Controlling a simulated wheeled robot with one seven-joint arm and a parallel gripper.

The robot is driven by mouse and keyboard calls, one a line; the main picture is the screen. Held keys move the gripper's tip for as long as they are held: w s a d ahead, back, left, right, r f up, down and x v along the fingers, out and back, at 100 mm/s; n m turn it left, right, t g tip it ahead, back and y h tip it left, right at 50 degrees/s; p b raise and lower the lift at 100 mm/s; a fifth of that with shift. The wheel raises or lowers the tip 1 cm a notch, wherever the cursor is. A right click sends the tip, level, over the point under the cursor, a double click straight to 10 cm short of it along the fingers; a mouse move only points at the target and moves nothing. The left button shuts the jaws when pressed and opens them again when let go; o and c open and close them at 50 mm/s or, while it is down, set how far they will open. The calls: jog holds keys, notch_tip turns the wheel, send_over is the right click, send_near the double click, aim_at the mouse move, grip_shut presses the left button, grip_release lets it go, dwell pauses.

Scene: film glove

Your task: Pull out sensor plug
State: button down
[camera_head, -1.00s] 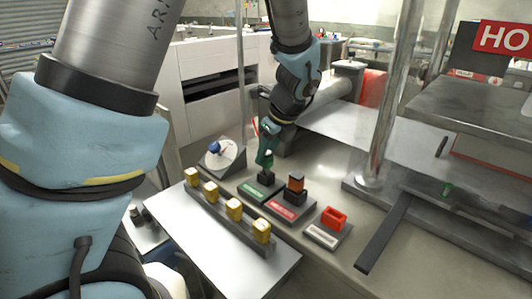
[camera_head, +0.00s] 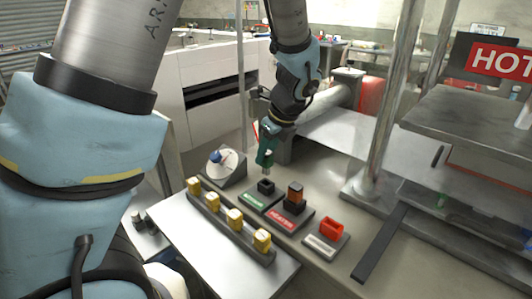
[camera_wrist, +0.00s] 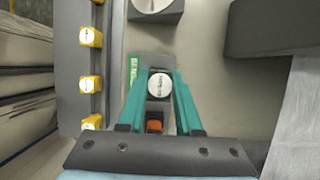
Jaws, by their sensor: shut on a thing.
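My gripper (camera_head: 265,158) has green fingers and is shut on a plug with a round white labelled top (camera_wrist: 160,84), which shows between the fingers in the wrist view. In the head view the fingertips are just above the black socket (camera_head: 265,186) on the green-labelled plate (camera_head: 258,202). The socket's top shows below them, and the plug looks clear of it. The plug's body is mostly hidden by the fingers, and its label is too small to read.
A red HEATER plate (camera_head: 285,223) with an orange-topped plug (camera_head: 295,191) stands close on the right. A rail with several yellow blocks (camera_head: 234,216) runs along the left. A dial block (camera_head: 224,165) stands behind, and a metal post (camera_head: 385,130) rises at right.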

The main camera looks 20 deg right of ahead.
jog(key=shift+r, duration=0.1)
notch_tip(320, 180, up, 3)
jog(key=p, duration=0.3)
dwell(0.4)
